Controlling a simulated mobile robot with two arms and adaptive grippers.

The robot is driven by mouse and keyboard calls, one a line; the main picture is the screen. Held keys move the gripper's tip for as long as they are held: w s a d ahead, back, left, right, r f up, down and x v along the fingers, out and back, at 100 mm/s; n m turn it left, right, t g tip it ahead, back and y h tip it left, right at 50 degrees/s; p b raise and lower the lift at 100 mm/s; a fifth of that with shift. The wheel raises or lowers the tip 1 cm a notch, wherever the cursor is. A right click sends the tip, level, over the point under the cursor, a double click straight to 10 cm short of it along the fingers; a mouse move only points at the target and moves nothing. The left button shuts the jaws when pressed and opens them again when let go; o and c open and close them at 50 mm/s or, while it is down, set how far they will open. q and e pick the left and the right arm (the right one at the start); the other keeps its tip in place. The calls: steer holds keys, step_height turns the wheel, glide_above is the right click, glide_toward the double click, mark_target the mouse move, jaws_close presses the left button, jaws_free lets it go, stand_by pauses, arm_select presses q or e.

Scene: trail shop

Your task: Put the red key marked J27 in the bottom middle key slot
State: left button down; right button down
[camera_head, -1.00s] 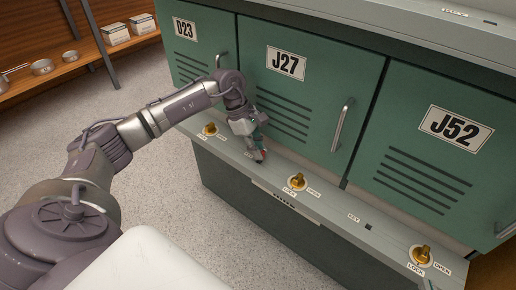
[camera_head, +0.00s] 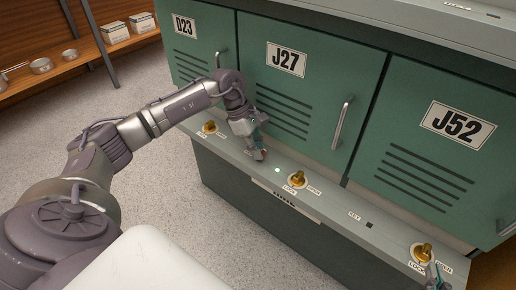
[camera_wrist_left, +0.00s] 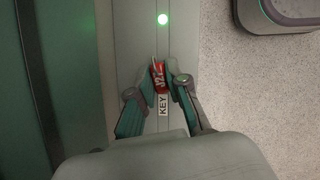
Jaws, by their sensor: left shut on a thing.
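My left gripper (camera_head: 259,154) points down at the ledge below the middle locker door J27 (camera_head: 290,75). In the left wrist view its fingers (camera_wrist_left: 164,75) are shut on the red key (camera_wrist_left: 158,77), whose label is partly covered. The key is at the ledge just beyond a KEY label (camera_wrist_left: 163,104). The middle slot itself is hidden under the gripper and key.
A brass LOCK/OPEN knob (camera_head: 297,179) stands right of the light. Others are below D23 (camera_head: 210,127) and J52 (camera_head: 422,252). An empty key slot (camera_head: 370,225) is on the ledge below J52. A wooden shelf (camera_head: 85,62) stands at the far left.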

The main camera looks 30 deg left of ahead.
arm_select(q)
steer(key=shift+f, duration=0.1)
arm_select(e)
steer(key=shift+w+a+r, duration=0.1)
steer(key=shift+r, duration=0.2)
arm_select(q)
steer(key=c, duration=1.1)
jaws_free()
steer(key=shift+o, duration=0.2)
steer(key=v, duration=1.2)
steer(key=shift+s, duration=0.15)
arm_select(e)
steer(key=shift+f, duration=0.1)
